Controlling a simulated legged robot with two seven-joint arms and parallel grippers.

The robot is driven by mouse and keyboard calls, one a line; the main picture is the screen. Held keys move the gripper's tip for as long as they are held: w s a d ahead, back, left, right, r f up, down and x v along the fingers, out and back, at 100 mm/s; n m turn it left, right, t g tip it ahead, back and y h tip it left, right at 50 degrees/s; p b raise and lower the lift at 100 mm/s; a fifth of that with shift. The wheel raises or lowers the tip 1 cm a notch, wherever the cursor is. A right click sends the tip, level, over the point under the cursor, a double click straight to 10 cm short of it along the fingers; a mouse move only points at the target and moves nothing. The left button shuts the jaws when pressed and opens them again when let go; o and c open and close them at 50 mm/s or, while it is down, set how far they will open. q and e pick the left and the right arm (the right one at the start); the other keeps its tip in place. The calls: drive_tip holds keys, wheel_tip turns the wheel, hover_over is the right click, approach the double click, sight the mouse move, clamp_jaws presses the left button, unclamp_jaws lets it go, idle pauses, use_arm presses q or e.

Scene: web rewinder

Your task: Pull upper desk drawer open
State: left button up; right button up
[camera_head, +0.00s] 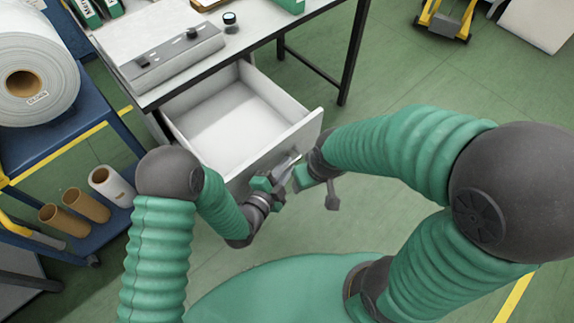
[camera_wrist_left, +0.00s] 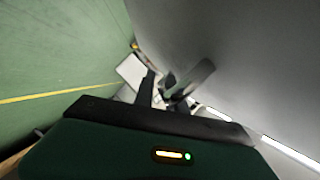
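The upper desk drawer (camera_head: 228,128) is pulled well out, and its empty white inside shows from above. Its pale front panel (camera_head: 300,135) faces my arms. My left gripper (camera_head: 284,170) is at the outer side of this panel, near its middle. In the left wrist view the two dark fingers (camera_wrist_left: 170,90) stand apart beside a large grey surface (camera_wrist_left: 245,65). My right gripper (camera_head: 318,184) is just right of the left one, close to the panel's right part. Its fingers are too unclear to read.
The desk top (camera_head: 255,30) above the drawer holds a grey control box (camera_head: 172,58) and a small dark jar (camera_head: 229,20). A blue rack with a large white roll (camera_head: 35,80) and cardboard tubes (camera_head: 85,204) stands left.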

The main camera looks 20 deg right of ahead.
use_arm(q)
drive_tip(key=shift+s+a+r, duration=0.1)
drive_tip(key=shift+a+r, duration=0.05)
drive_tip(key=p+v, duration=0.4)
drive_tip(key=v, duration=1.2)
drive_tip(key=shift+s+a, duration=0.1)
drive_tip(key=shift+s, duration=0.1)
drive_tip(key=shift+s+f, duration=0.1)
drive_tip(key=shift+f, duration=0.1)
